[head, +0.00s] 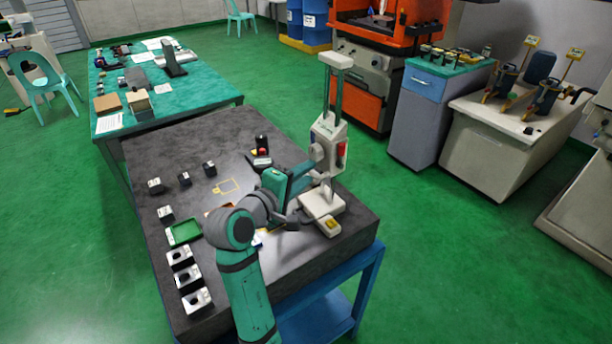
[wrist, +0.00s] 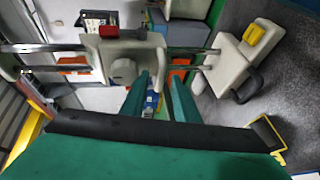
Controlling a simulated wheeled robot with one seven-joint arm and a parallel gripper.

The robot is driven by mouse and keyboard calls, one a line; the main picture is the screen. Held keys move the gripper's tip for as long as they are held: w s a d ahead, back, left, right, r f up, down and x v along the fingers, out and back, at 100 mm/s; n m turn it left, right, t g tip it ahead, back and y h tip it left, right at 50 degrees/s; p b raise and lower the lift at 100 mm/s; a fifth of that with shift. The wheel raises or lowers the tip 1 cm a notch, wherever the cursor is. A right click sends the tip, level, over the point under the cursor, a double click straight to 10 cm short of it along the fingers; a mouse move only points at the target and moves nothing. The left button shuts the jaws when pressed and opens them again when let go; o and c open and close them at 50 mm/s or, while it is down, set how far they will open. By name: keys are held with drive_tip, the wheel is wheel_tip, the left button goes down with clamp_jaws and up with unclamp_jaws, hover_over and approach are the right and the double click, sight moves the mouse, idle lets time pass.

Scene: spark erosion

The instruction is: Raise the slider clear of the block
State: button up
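A pale measuring stand rises from the dark table. Its slider (head: 328,140), with a red part on its side, sits low on the upright column (head: 337,92), above the pale base (head: 320,202). In the wrist view the slider (wrist: 138,50) lies across the rails, with a round grey knob (wrist: 123,71) facing me. A small yellow block (head: 331,222) is on the base's front edge. I cannot tell whether anything touches the slider's underside.
The table (head: 150,225) carries several small dark-and-pale blocks, a green tray (head: 185,232) and a black-and-red item (head: 262,150). A teal bench (head: 190,90) stands behind, and a blue-fronted cabinet (head: 425,90) stands to the right. Air right of the stand is free.

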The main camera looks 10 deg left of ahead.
drive_tip(key=v, duration=1)
drive_tip(key=shift+s+a, duration=0.2)
drive_tip(key=shift+s, duration=0.15)
drive_tip(key=shift+d, duration=0.1)
